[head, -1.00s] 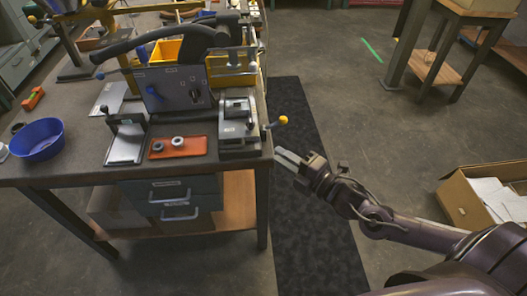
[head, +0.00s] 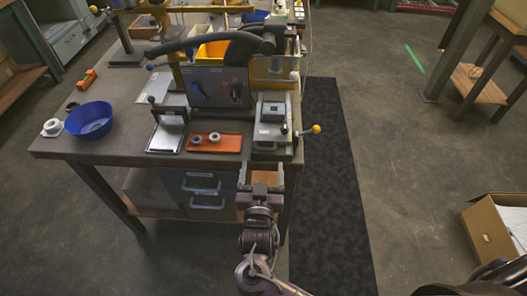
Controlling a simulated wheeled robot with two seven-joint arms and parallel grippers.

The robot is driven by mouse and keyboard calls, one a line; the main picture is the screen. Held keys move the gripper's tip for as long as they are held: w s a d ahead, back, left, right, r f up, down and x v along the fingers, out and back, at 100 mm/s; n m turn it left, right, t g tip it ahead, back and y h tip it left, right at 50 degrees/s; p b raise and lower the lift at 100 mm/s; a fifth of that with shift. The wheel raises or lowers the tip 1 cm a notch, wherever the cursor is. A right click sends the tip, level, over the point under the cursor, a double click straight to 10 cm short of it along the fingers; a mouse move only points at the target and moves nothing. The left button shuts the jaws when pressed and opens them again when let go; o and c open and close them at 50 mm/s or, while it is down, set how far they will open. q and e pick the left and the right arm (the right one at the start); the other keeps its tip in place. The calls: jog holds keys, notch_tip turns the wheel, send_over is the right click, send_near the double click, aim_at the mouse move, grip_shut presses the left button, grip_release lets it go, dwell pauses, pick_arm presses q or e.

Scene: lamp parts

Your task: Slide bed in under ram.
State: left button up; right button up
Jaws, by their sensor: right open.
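The bed (head: 262,147) is a grey sliding block at the front right of the bench, with a small grey part on top. A lever with a yellow knob (head: 316,129) sticks out on its right. What looks like the ram (head: 275,66) is a dark upright piece above and behind the bed, at the yellow frame; its lower end is hard to make out. My right gripper (head: 261,175) is open and empty, at the bench's front edge just in front of the bed, its fingers pointing toward it and apart from it. My left gripper is out of view.
An orange tray (head: 229,144) with two small rings and a silver-grey plate stand (head: 167,135) are left of the bed. A blue bowl (head: 89,120) stands farther left. Drawers (head: 203,187) are under the bench. Right of the bench is a dark floor mat (head: 325,210).

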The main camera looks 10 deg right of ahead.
aim_at(263, 152)
jog(key=x, duration=0.6)
jog(key=shift+f+p, duration=0.1)
jog(key=shift+p, duration=0.25)
jog(key=c, duration=1.1)
jog(key=b+x, duration=0.1)
jog(key=x, duration=0.3)
jog(key=shift+b, duration=0.4)
jog(key=shift+c, duration=0.2)
jog(key=shift+w, duration=0.1)
jog(key=o, duration=1.1)
jog(key=shift+o, duration=0.2)
jog(key=shift+s, duration=0.2)
